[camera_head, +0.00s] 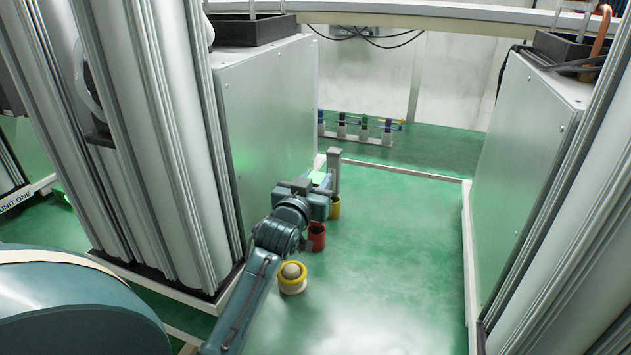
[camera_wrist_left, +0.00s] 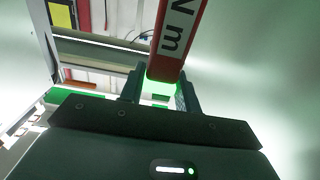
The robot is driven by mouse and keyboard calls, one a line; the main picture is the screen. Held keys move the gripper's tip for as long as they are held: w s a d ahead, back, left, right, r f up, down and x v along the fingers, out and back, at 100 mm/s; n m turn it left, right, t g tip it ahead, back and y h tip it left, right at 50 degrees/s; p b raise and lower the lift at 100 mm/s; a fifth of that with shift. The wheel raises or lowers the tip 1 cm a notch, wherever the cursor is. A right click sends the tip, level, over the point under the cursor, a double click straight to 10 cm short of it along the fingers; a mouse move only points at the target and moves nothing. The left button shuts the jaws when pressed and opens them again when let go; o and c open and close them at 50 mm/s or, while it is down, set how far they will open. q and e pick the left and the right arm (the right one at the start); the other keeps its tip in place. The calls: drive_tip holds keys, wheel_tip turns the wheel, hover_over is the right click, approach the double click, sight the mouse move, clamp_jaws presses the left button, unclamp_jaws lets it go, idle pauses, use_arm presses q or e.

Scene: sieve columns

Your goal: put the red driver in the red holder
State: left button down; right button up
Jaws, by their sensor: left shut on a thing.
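My left gripper (camera_head: 316,194) is above the floor between the cabinets, over the red holder. The red holder (camera_head: 317,238) is a small upright cup on the green floor, just below the gripper, partly covered by my arm. My right gripper is not in view.
A yellow holder (camera_head: 335,208) stands just behind the red one, near a grey post (camera_head: 334,168). A round yellow-and-white object (camera_head: 292,278) is in front. A low rack (camera_head: 360,128) with coloured items stands at the back. Cabinets (camera_head: 265,120) flank the floor, which is clear to the right.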

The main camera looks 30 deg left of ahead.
use_arm(q)
drive_tip(key=c, duration=1)
unclamp_jaws()
drive_tip(key=shift+f, duration=0.15)
drive_tip(key=shift+s+d, duration=0.1)
drive_tip(key=shift+s, duration=0.15)
drive_tip(key=v, duration=1.1)
drive_tip(key=shift+s+r, duration=0.2)
drive_tip(key=shift+s, duration=0.05)
